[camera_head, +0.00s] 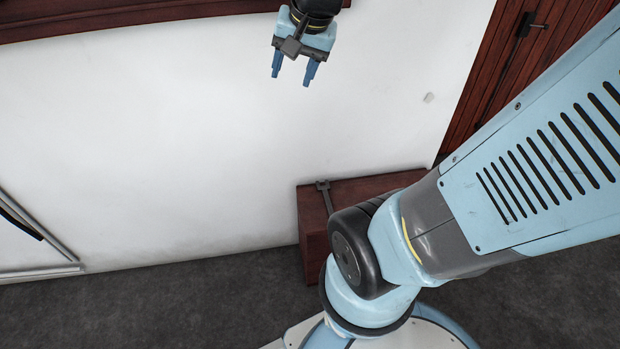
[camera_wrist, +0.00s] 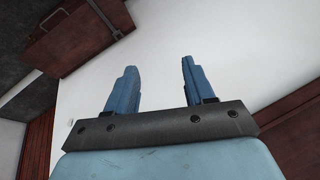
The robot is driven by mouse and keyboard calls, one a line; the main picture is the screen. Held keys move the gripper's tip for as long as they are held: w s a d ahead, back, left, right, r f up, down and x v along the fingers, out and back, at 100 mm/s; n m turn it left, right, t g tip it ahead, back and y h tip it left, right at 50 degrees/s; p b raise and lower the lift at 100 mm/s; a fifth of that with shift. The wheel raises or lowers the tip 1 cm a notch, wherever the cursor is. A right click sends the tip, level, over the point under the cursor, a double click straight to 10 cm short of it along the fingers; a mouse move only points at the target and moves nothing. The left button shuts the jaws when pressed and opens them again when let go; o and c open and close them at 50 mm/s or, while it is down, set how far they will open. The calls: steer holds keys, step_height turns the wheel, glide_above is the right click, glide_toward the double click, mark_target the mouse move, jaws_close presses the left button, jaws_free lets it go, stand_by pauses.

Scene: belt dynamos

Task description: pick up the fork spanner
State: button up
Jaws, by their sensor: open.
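The fork spanner (camera_head: 327,199) is a dark grey tool lying on top of a reddish-brown wooden box (camera_head: 312,240), its forked head near the white wall. In the wrist view the spanner (camera_wrist: 104,18) shows at the upper left on the box (camera_wrist: 80,42), partly cut off by the frame's top edge. My gripper (camera_head: 292,79) is open and empty, high in front of the wall, well above and apart from the spanner. Its two blue fingers also show in the wrist view (camera_wrist: 159,66), with only the wall between them. In the head view my arm hides the box's right part.
The white wall (camera_head: 180,140) stands behind the box. A dark red wooden door (camera_head: 515,75) is at the upper right. A metal frame (camera_head: 40,240) stands at the far left. The dark grey floor (camera_head: 190,300) is clear left of the box.

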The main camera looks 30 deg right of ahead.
steer(key=w+d+f+m, duration=0.2)
steer(key=w+f+m, duration=0.6)
steer(key=w, duration=0.1)
steer(key=m+g+h, duration=0.1)
steer(key=m+g, duration=0.4)
steer(key=m, duration=2)
glide_above(328, 202)
steer(key=f, duration=4.7)
steer(key=shift+s+f, duration=0.2)
steer(key=shift+w+f, duration=0.15)
steer(key=shift+f, duration=1.15)
steer(key=shift+w+f, duration=0.1)
steer(key=shift+f, duration=1.15)
steer(key=shift+c, duration=0.2)
jaws_close()
